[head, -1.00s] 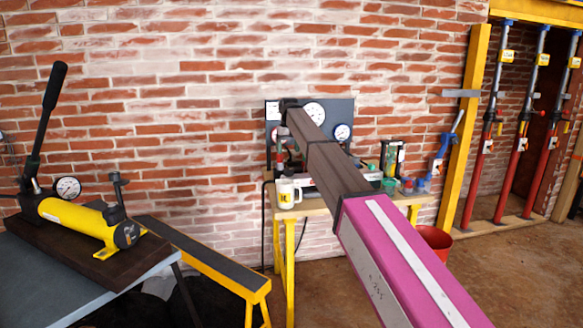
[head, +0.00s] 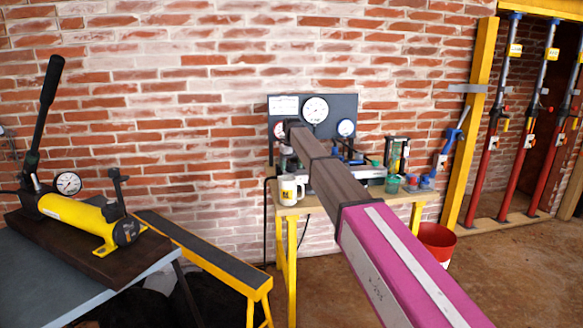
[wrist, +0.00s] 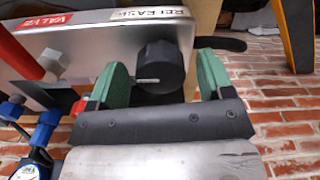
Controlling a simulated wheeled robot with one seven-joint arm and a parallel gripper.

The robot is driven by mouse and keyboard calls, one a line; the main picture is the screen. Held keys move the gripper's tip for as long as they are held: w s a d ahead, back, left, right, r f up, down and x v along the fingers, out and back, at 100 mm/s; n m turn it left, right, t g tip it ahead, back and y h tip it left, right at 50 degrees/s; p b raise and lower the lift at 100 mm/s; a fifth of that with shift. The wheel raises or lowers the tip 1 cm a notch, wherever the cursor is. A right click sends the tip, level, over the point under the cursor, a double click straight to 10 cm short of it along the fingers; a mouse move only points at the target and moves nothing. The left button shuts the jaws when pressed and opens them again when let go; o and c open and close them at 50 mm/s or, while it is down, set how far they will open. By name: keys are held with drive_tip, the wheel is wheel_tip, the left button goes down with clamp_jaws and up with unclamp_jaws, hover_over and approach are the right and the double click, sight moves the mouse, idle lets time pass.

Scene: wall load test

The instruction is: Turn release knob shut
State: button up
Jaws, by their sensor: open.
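The release knob (wrist: 158,66) is a dark, faceted knob with a small light pointer line, in the wrist view. It sits on the face of a grey metal block (wrist: 90,55) beside a white label reading RELEASE (wrist: 150,13). My gripper (wrist: 161,78) is open, with one green finger on each side of the knob. A gap shows at the right finger; at the left, I cannot tell whether finger and knob touch. In the head view my arm reaches to the bench, and the gripper and knob are hidden behind it.
A yellow-legged bench (head: 290,225) stands at the brick wall with a gauge panel (head: 342,103). A white mug (head: 289,190) and small cups (head: 410,184) stand near my arm. A yellow hand pump (head: 75,215) is at left, a red bucket (head: 437,242) at right. Blue fittings (wrist: 45,130) show near my gripper.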

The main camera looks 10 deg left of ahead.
drive_tip(key=shift+f, duration=0.2)
drive_tip(key=c, duration=0.9)
drive_tip(key=shift+c, duration=0.2)
